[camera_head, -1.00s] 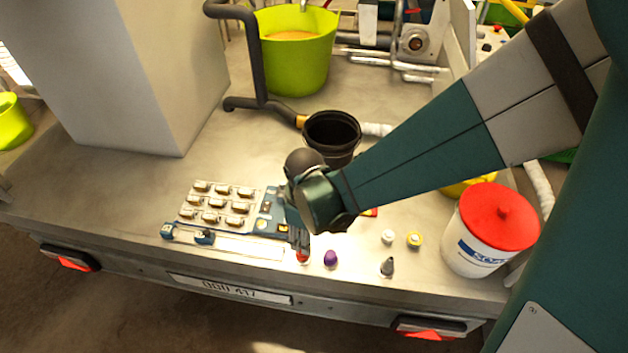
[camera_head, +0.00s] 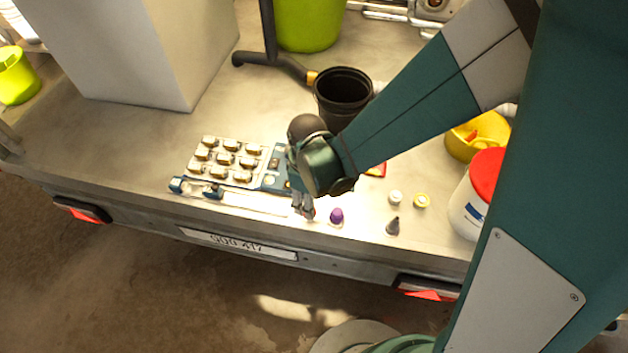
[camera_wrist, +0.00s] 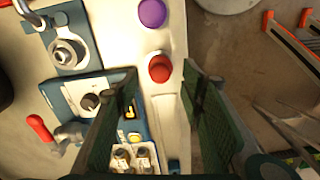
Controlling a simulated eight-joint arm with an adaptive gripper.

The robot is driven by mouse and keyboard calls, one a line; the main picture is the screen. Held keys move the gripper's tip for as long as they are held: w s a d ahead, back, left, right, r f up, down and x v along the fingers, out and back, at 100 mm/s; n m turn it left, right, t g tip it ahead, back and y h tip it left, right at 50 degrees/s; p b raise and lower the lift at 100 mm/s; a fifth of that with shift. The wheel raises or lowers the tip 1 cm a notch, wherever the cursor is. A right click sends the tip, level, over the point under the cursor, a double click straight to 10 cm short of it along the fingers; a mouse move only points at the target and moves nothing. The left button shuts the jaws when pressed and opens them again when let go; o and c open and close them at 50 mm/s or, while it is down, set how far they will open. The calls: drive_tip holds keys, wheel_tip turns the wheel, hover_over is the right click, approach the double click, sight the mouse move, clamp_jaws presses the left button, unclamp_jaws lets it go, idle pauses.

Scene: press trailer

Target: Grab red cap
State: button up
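The small round red cap (camera_wrist: 159,68) stands on the metal deck in the wrist view, seen from above. It lies in the gap between my fingertips, at their far end. My gripper (camera_wrist: 158,80) is open, with one green-padded finger on each side and nothing held. In the head view my gripper (camera_head: 302,204) points down near the deck's front edge. The red cap (camera_head: 309,214) peeks out beside the fingertips there and is partly hidden by them. I cannot tell whether the fingers touch it.
A purple cap (camera_head: 336,216) stands close to the right. A panel of several capped bottles (camera_head: 228,160) lies left. A black bucket (camera_head: 343,92) stands behind.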

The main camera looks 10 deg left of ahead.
drive_tip(key=shift+f, duration=0.3)
drive_tip(key=shift+f+b, duration=0.95)
drive_tip(key=shift+f, duration=1.65)
drive_tip(key=c, duration=0.7)
drive_tip(key=shift+r, duration=0.15)
drive_tip(key=shift+c, duration=0.4)
drive_tip(key=shift+r, duration=0.4)
clamp_jaws()
drive_tip(key=shift+r+p, duration=1.4)
drive_tip(key=shift+r, duration=3.05)
